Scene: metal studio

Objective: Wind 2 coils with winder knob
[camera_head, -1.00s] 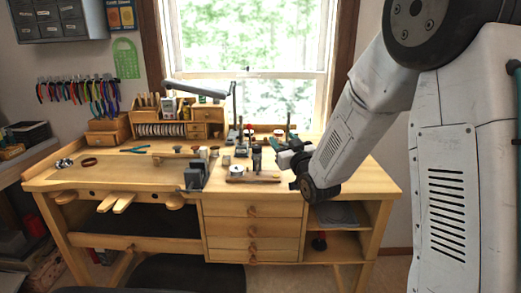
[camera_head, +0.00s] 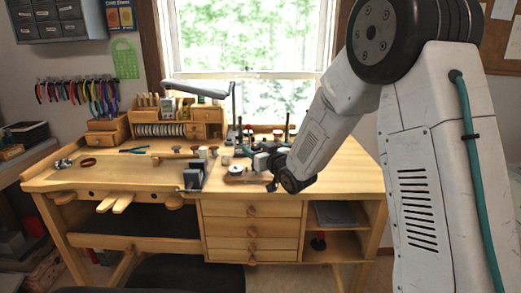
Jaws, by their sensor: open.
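The coil winder (camera_head: 237,170) is a small wooden base with a silver disc, on the bench top right of centre. My gripper (camera_head: 259,162) is at the winder's right end and covers that part of it. It is open. Its fingers are small and dark here, and I cannot tell whether they touch the winder. The knob and any wound coils are hidden or too small to make out.
A grey block-like tool (camera_head: 194,175) stands just left of the winder. A lamp (camera_head: 200,90) arches over the back of the bench. Small bottles and tools crowd the bench behind my gripper. The left bench top (camera_head: 120,172) is mostly clear.

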